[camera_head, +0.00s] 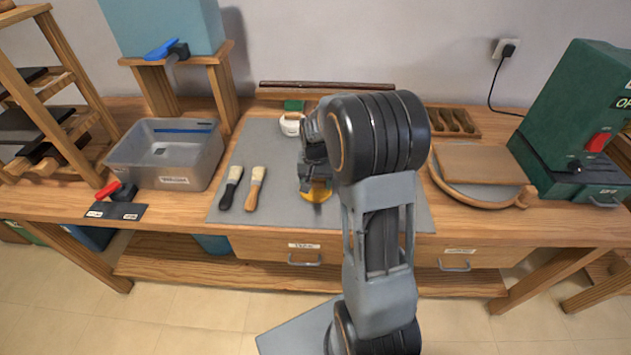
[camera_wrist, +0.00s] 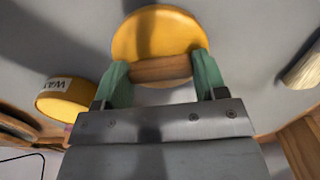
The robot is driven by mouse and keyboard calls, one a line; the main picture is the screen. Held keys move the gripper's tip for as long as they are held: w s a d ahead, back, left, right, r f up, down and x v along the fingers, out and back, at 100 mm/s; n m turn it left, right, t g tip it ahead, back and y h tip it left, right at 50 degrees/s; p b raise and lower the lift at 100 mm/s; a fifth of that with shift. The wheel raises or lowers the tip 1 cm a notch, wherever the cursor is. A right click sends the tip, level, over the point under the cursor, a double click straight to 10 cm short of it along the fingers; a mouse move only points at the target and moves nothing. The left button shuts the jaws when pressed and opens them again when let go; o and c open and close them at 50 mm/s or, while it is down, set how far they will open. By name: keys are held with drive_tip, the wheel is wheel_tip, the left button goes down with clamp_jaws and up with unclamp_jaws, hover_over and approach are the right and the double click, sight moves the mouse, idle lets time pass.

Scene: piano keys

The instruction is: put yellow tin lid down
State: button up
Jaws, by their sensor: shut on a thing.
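The yellow tin lid (camera_wrist: 160,30) is round, with a wooden grip bar (camera_wrist: 160,69) across it. My gripper (camera_wrist: 160,72) has its two green fingers shut on that bar, one at each end. In the head view the yellow lid (camera_head: 316,193) shows below my gripper (camera_head: 316,178), over the front part of the grey mat. I cannot tell whether the lid touches the mat. A yellow tin (camera_wrist: 65,98) with a "WAX" label stands to the left in the wrist view, apart from the lid. My arm seems to hide it in the head view.
The grey mat (camera_head: 275,150) has two brushes (camera_head: 243,188) on its left part and a white pot (camera_head: 291,124) at the back. A grey bin (camera_head: 170,180) stands left. A round wooden-rimmed board (camera_head: 480,195) and a green machine (camera_head: 570,115) stand right.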

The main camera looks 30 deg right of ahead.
sight(316, 182)
drive_tip(key=shift+f, duration=0.2)
drive_tip(key=o, duration=0.9)
drive_tip(key=shift+o, duration=0.2)
wheel_tip(316, 182, up, 12)
drive_tip(key=s+a+n+t, duration=0.1)
drive_tip(key=s+a+n, duration=0.2)
drive_tip(key=s+a, duration=0.2)
drive_tip(key=s+a+n+t+p, duration=0.1)
drive_tip(key=s+a, duration=0.3)
drive_tip(key=s, duration=0.7)
drive_tip(key=shift+a+n+t, duration=0.35)
drive_tip(key=shift+n+t, duration=0.25)
drive_tip(key=shift+n, duration=0.3)
